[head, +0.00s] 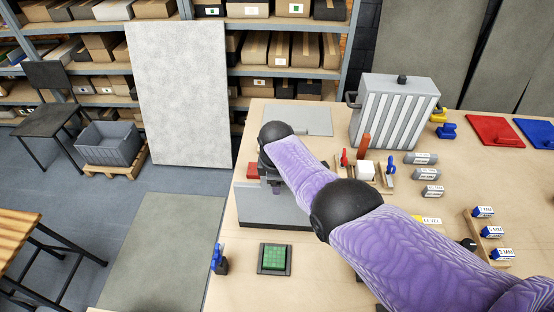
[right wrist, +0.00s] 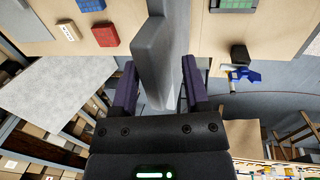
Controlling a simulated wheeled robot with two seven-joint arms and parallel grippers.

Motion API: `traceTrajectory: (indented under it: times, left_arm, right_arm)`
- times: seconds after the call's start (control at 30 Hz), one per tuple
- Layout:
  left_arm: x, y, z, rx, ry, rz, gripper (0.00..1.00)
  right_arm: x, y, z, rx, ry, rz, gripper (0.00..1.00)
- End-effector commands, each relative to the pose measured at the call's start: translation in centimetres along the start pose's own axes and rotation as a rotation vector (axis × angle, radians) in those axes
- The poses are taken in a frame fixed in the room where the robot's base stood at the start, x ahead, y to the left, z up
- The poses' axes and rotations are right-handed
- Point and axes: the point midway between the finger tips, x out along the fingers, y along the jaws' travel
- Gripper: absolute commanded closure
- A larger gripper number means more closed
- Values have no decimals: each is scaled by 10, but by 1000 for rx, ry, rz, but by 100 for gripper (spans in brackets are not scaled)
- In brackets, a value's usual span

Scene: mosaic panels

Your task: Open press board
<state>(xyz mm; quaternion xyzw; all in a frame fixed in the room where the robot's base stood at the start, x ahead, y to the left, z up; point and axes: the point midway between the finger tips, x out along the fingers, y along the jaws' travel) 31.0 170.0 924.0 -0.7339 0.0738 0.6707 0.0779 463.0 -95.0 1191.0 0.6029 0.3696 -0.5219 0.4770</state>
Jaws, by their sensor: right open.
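The press board appears to be the grey slab-like unit (head: 272,208) on the table, partly hidden under my right arm in the head view. My right gripper (head: 264,178) is at its upper left part, seen from above with its fingertips hidden. In the right wrist view my right gripper (right wrist: 159,82) is open, with a purple-dark finger on each side of a long grey bar (right wrist: 153,45). The bar reaches between the fingers, with a gap visible on the right side; contact on the left is unclear. My left gripper is not in view.
A green mosaic tile (head: 274,258) lies in front of the press, with a blue clamp (head: 219,259) at the table's left edge. A striped grey box (head: 395,112) stands at the back. Several small labelled blocks and red and blue trowels lie to the right.

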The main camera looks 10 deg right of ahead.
Motion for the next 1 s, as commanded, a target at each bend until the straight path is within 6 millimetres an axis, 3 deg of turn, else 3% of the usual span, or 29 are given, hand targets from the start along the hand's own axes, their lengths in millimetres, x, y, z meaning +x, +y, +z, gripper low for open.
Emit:
traceTrajectory:
  times: [0.03,0.1,0.33,1.0]
  left_arm:
    - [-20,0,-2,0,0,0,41]
    - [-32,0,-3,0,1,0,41]
    - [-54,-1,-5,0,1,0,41]
    - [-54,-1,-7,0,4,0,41]
  right_arm:
    - [-19,2,0,0,0,1,41]
    - [-32,2,0,-1,0,2,41]
    - [-66,1,0,-1,0,4,41]
    - [-71,0,0,-1,-1,2,41]
